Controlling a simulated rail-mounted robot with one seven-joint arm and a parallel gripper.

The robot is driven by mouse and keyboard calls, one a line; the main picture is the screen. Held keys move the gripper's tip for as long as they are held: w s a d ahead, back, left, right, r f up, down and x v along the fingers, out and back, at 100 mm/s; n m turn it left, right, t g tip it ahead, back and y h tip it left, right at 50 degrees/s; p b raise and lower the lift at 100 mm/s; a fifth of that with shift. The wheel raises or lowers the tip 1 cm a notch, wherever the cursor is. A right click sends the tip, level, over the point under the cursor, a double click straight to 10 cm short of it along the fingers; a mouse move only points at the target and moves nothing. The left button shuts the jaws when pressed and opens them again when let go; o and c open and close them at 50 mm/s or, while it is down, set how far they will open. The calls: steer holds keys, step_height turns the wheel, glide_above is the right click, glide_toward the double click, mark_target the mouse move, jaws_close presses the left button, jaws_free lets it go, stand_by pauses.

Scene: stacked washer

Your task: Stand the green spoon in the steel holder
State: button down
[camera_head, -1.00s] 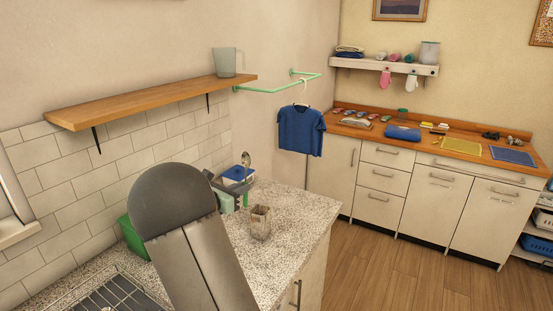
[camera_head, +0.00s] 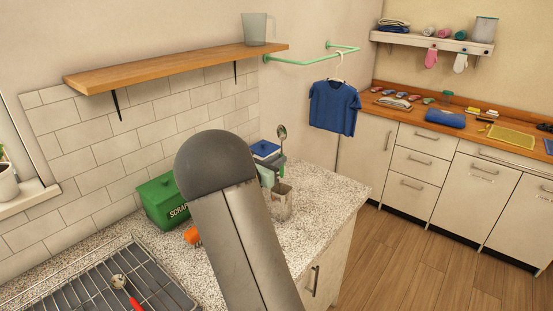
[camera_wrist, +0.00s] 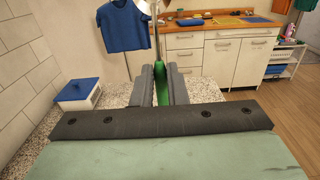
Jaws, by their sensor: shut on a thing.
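My gripper (camera_wrist: 161,88) is shut on the green handle of the green spoon (camera_wrist: 161,84) in the wrist view. The spoon is held upright, with its metal bowl up; the bowl (camera_head: 282,132) also shows in the head view. The steel holder (camera_head: 283,203) stands on the speckled counter, just right of my arm in the head view. My gripper (camera_head: 268,178) overlaps the holder's upper left there, partly hidden behind my arm. The handle's lower end is hidden, so I cannot tell whether it is inside the holder. I cannot make out the holder in the wrist view.
A blue-lidded box (camera_head: 265,149) stands behind the gripper. A green scraps box (camera_head: 160,203) and an orange item (camera_head: 191,236) are to the left. A drying rack (camera_head: 75,285) holds a red-handled utensil (camera_head: 127,290). The counter right of the holder (camera_head: 325,205) is clear.

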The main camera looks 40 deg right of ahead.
step_height(320, 180, down, 11)
steer(key=b, duration=0.7)
steer(key=shift+b, duration=0.35)
steer(key=shift+r, duration=0.15)
steer(key=c, duration=1.4)
jaws_free()
steer(key=shift+o, duration=0.2)
steer(key=b+v, duration=0.2)
steer(key=v, duration=1.5)
steer(key=shift+a, duration=0.2)
